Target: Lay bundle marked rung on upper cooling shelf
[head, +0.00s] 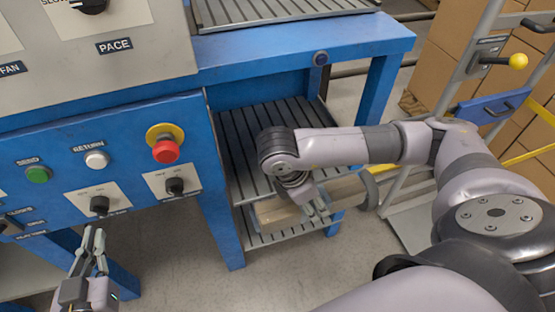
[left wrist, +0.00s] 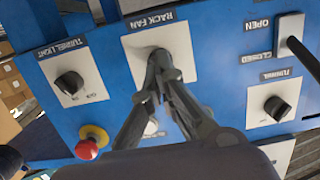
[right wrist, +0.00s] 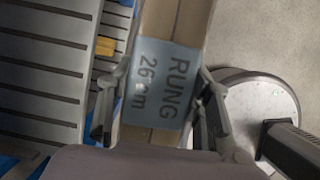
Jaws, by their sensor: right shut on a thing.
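The rung bundle is a pale wood pack with a blue label (right wrist: 160,85) reading RUNG 26 cm. My right gripper (right wrist: 160,105) is shut on it, one finger on each side of the label. In the head view the bundle (head: 345,190) is partly hidden by my right arm. It lies across the front of the shelves, beside the upper shelf's front edge; its height against that shelf is hard to tell. The slatted upper cooling shelf (head: 240,125) also shows in the right wrist view (right wrist: 45,75). My left gripper (head: 94,243) looks shut and empty, before the RACK FAN knob (left wrist: 153,57).
The lower slatted shelf (head: 262,238) is below, with an orange piece (right wrist: 105,46) near it. A blue post (head: 221,225) and red stop button (head: 165,151) stand left. A hand truck (head: 405,205) and cardboard boxes (head: 450,45) stand right. The upper shelf's visible slats are bare.

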